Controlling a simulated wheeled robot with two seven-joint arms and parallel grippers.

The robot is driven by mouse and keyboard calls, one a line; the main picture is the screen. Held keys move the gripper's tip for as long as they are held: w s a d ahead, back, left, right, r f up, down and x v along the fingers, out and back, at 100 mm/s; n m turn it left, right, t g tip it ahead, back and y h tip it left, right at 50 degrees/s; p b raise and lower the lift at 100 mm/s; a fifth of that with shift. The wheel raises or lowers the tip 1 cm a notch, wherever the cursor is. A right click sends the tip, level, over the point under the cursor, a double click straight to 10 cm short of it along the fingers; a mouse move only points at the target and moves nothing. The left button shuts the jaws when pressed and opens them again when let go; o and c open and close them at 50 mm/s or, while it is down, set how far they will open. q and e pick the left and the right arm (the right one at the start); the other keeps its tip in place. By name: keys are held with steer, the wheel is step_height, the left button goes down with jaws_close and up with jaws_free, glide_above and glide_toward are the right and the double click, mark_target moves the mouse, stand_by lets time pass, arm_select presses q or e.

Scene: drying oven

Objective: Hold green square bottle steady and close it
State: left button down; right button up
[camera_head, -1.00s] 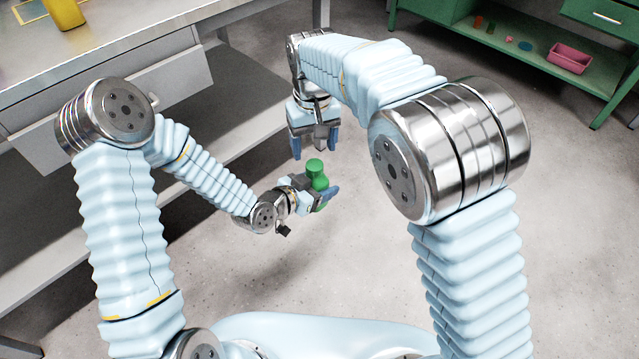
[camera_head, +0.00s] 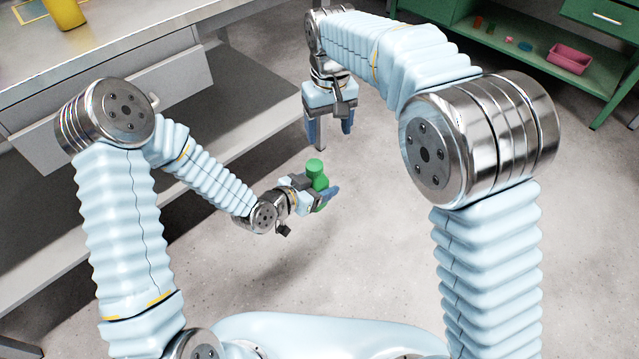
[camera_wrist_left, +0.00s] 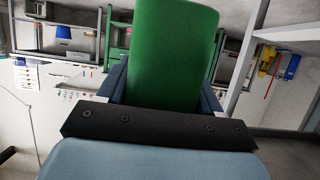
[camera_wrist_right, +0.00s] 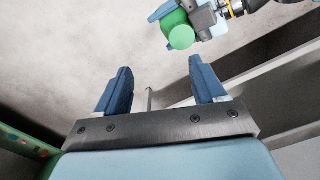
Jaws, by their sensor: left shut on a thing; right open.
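The green bottle (camera_head: 320,182) is held in the air by my left gripper (camera_head: 326,196), which is shut on its body. The bottle stands roughly upright with a round green cap or top (camera_head: 315,166) upward. In the left wrist view, the green bottle body (camera_wrist_left: 172,50) fills the space between the blue fingers. My right gripper (camera_head: 328,130) is open and empty, pointing down, above and behind the bottle in the head view. In the right wrist view, the round green top (camera_wrist_right: 181,37) shows beyond and apart from the open fingers (camera_wrist_right: 160,85). Whether the cap is fully seated cannot be told.
A grey workbench (camera_head: 150,45) with a drawer and lower shelf runs along the left. A green cabinet (camera_head: 520,60) with a pink bin (camera_head: 569,59) stands at the back right. The floor (camera_head: 340,265) around the grippers is clear.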

steer(key=s+d+f+m+y, duration=0.15)
steer(key=d+f, duration=0.45)
steer(key=f, duration=0.7)
steer(key=s+d+f+m, duration=0.15)
steer(key=d+f, duration=0.45)
steer(key=f, duration=0.7)
steer(key=s+d+f+m+y, duration=0.1)
steer(key=s+f+m, duration=0.1)
steer(key=s+f, duration=0.3)
steer(key=s+d+f+m+y, duration=0.1)
steer(key=s+f, duration=0.3)
steer(key=s, duration=0.9)
steer(key=shift+d+f+m+t+y, duration=0.15)
steer(key=shift+f+m+t+y, duration=0.25)
steer(key=shift+m, duration=0.1)
arm_select(q)
steer(key=w+a+r+n+t+y, duration=0.1)
steer(key=a+n+y, duration=0.3)
steer(key=a, duration=0.4)
steer(key=w+a+r+n+t+y, duration=0.1)
steer(key=a+n+y, duration=0.3)
steer(key=a, duration=0.4)
steer(key=shift+t+y, duration=0.4)
steer(key=shift+t, duration=0.2)
